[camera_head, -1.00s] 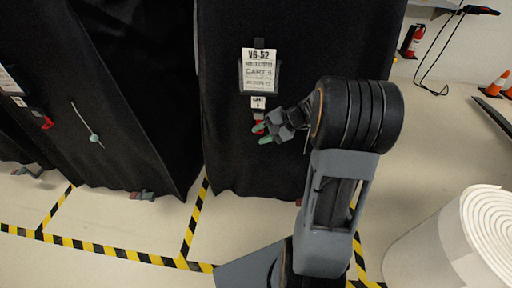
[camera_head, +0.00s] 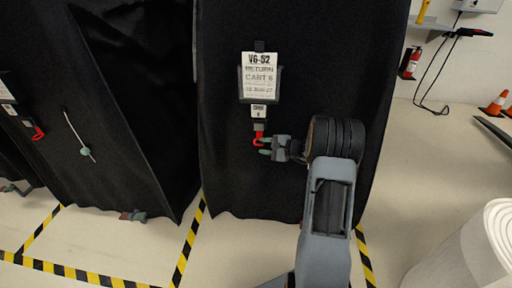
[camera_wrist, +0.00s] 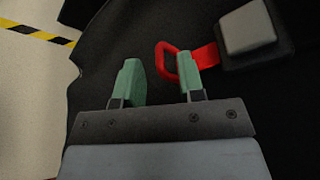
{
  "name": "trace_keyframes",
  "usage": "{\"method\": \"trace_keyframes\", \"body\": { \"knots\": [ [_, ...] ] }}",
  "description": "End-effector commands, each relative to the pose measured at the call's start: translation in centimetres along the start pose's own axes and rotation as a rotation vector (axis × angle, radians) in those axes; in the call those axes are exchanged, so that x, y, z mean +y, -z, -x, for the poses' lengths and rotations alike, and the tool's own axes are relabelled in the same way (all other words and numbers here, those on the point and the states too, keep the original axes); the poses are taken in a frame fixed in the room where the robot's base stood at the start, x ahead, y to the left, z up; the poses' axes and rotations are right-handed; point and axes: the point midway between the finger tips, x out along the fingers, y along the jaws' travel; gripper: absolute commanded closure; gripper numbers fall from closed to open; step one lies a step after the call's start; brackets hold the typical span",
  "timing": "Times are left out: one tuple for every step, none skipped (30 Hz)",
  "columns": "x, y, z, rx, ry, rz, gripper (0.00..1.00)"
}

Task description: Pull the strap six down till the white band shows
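The red strap (camera_head: 259,137) with its loop hangs from a grey buckle under the small tag on the black cart cover. In the wrist view the red loop (camera_wrist: 166,62) comes out of the grey buckle (camera_wrist: 248,29). No white band shows on the strap. My gripper (camera_head: 264,146) is at the loop, coming from the right. In the wrist view my gripper (camera_wrist: 162,75) has its two green fingers well apart. The right finger overlaps the loop and hides part of it; whether it passes through the loop I cannot tell. The left finger is clear of it.
Another covered cart (camera_head: 110,110) with a cord and green bead (camera_head: 85,152) stands to the left. A white roll (camera_head: 470,250) stands at lower right. Yellow-black tape (camera_head: 187,245) marks the floor.

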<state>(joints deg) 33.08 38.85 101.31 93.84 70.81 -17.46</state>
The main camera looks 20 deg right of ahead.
Motion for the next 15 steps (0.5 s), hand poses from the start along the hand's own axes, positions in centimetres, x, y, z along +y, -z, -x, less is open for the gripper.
{"method": "trace_keyframes", "body": {
  "knots": [
    [0.1, 0.1, -0.9, -0.002, -0.001, 0.001, 0.64],
    [0.2, 0.0, -1.3, -0.001, -0.001, 0.0, 0.64],
    [0.2, 0.0, -1.9, -0.002, -0.002, 0.0, 0.64],
    [0.2, 0.0, -2.2, -0.001, -0.002, 0.0, 0.64],
    [0.1, 0.0, -2.5, -0.002, -0.001, 0.001, 0.64],
    [0.1, 0.0, -2.9, -0.001, -0.001, 0.001, 0.64],
    [0.1, 0.0, -3.2, -0.001, -0.001, 0.001, 0.64],
    [0.1, 0.0, -3.4, 0.0, 0.0, 0.001, 0.64],
    [0.1, 0.0, -3.6, 0.0, 0.0, 0.001, 0.64],
    [0.1, 0.0, -3.8, 0.0, -0.001, 0.0, 0.64],
    [0.1, 0.0, -3.9, 0.0, -0.001, 0.0, 0.64],
    [0.1, 0.0, -4.0, 0.0, -0.001, 0.0, 0.64],
    [0.1, 0.0, -4.1, 0.0, -0.001, 0.0, 0.64],
    [0.0, 0.0, -4.2, 0.0, -0.001, 0.0, 0.64],
    [0.0, 0.0, -4.2, 0.0, -0.001, 0.0, 0.64]
  ]
}}
